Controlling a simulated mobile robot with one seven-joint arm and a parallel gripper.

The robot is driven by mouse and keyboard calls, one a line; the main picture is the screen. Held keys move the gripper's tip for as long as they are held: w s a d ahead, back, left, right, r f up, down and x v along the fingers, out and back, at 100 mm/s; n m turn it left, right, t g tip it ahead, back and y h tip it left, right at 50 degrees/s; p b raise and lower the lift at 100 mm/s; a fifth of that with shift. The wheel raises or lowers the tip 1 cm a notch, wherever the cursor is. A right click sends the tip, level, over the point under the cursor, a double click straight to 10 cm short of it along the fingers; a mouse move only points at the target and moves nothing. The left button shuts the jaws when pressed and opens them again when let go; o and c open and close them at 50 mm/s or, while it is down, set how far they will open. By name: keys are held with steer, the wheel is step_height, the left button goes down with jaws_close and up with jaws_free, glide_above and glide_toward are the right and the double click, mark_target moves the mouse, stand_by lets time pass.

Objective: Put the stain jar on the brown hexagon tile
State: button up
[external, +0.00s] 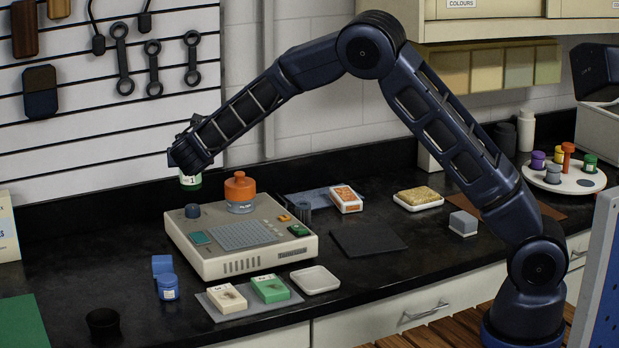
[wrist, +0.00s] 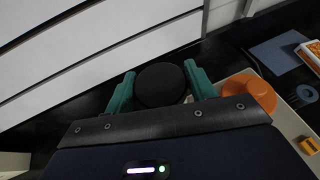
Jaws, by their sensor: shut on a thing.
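My gripper (wrist: 161,86) is shut on a jar with a round black lid (wrist: 161,84); its teal fingers are on either side of the lid. The jar is held in the air, left of and above the beige machine. I take it to be the stain jar. A flat brown piece (external: 546,209) lies on the counter at right, partly behind my arm; I cannot tell whether it is a hexagon.
The beige machine (external: 196,262) carries an orange-capped bottle (external: 240,190). A black mat (external: 368,241) and a sponge on a dish (external: 418,197) lie mid-counter. A round white tray (external: 541,181) holds several small jars.

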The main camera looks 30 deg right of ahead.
steer(key=d+r+m+g+h, duration=0.2)
steer(key=d+r+m+h, duration=0.1)
steer(key=d, duration=1.3)
steer(key=d+r+m+g+h, duration=0.2)
steer(key=d, duration=1.4)
steer(key=d+r+m+g+h, duration=0.2)
steer(key=d+r+m+h, duration=0.1)
steer(key=d, duration=1.2)
steer(key=s+d+m+g, duration=0.1)
steer(key=s+d, duration=0.2)
steer(key=d, duration=0.4)
steer(key=s+d+r+m+g+h, duration=0.1)
steer(key=s+d+m+g, duration=0.1)
steer(key=s+d, duration=0.3)
steer(key=s+d+m+g, duration=0.1)
steer(key=s+d, duration=0.1)
steer(key=d, duration=0.6)
steer(key=s+d+m+g, duration=0.5)
steer(key=s+d+g, duration=0.1)
steer(key=s+d, duration=0.95)
steer(key=f, duration=1.2)
steer(key=a+f, duration=0.1)
steer(key=f, duration=0.6)
steer(key=shift+s+f, duration=0.1)
steer(key=shift+f, duration=0.15)
steer(key=o, duration=1.1)
